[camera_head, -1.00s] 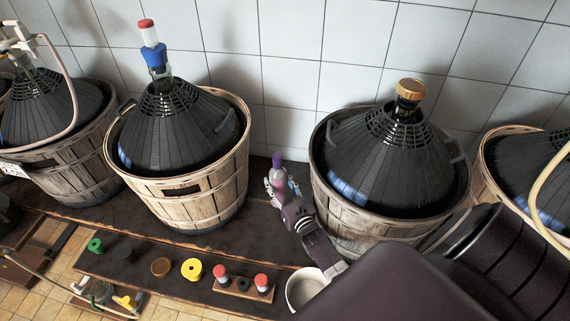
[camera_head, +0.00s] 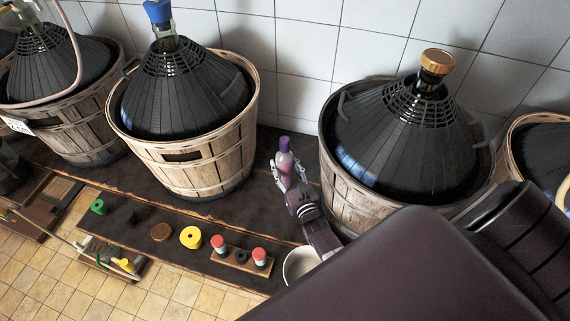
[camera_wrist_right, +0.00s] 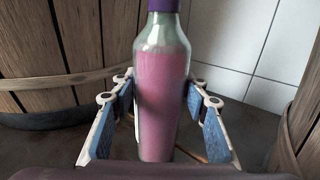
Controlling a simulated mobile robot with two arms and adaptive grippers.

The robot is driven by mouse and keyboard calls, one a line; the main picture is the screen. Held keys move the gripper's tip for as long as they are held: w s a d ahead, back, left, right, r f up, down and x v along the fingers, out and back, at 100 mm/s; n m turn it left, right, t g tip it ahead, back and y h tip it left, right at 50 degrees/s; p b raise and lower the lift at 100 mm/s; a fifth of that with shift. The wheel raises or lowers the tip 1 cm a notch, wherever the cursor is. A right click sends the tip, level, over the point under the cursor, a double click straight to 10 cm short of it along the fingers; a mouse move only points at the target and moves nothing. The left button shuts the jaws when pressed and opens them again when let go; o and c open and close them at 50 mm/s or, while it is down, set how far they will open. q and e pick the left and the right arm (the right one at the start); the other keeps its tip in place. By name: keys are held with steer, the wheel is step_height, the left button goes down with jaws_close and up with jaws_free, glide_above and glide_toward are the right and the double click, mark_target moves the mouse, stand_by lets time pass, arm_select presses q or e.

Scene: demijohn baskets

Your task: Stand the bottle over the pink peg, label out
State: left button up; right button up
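The bottle (camera_wrist_right: 158,95) has pink contents, greenish clear glass and a purple cap. It stands upright on the dark shelf in the right wrist view; it also shows small in the head view (camera_head: 284,158). My right gripper (camera_wrist_right: 160,95) is open, with one blue-padded finger on each side of the bottle. A gap shows at least on the right side; contact on the left is unclear. A sliver of white, perhaps the label, shows at the bottle's left edge. I cannot make out a pink peg. My left gripper is not in view.
Basketed demijohns stand close on both sides, a blue-capped one (camera_head: 185,85) left and a gold-capped one (camera_head: 405,140) right. A white bowl (camera_head: 300,264), a board with red-topped stoppers (camera_head: 240,262) and a yellow ring (camera_head: 190,237) lie in front. A tiled wall is behind.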

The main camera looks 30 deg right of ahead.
steer(key=o, duration=0.4)
steer(key=shift+c, duration=0.2)
